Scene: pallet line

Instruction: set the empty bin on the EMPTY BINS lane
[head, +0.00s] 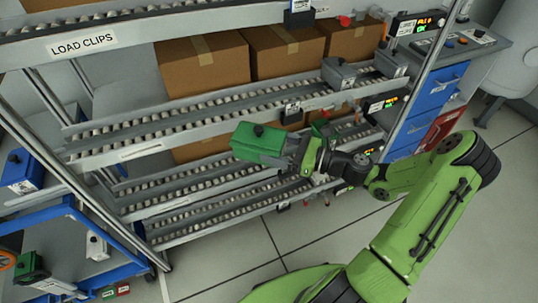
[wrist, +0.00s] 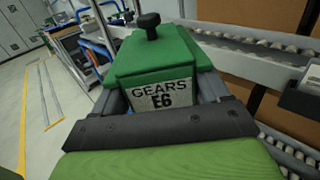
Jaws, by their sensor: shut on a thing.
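My gripper (head: 296,150) is shut on a green bin (head: 258,143) and holds it in front of the roller rack (head: 120,155). In the wrist view the green bin (wrist: 155,60) has a black knob on top and a label reading GEARS E6. Its inside is hidden, so I cannot tell whether it is empty. The bin appears roughly level, in front of the lower roller lanes (head: 215,198). The middle lane (head: 200,112) has a bare left stretch and grey bins (head: 340,75) at its right. No EMPTY BINS sign is readable.
Cardboard boxes (head: 203,63) stand behind the lanes. A blue cart (head: 70,225) with small bins stands at lower left, and blue drawers (head: 435,90) at right. The floor (head: 290,240) before the rack is clear.

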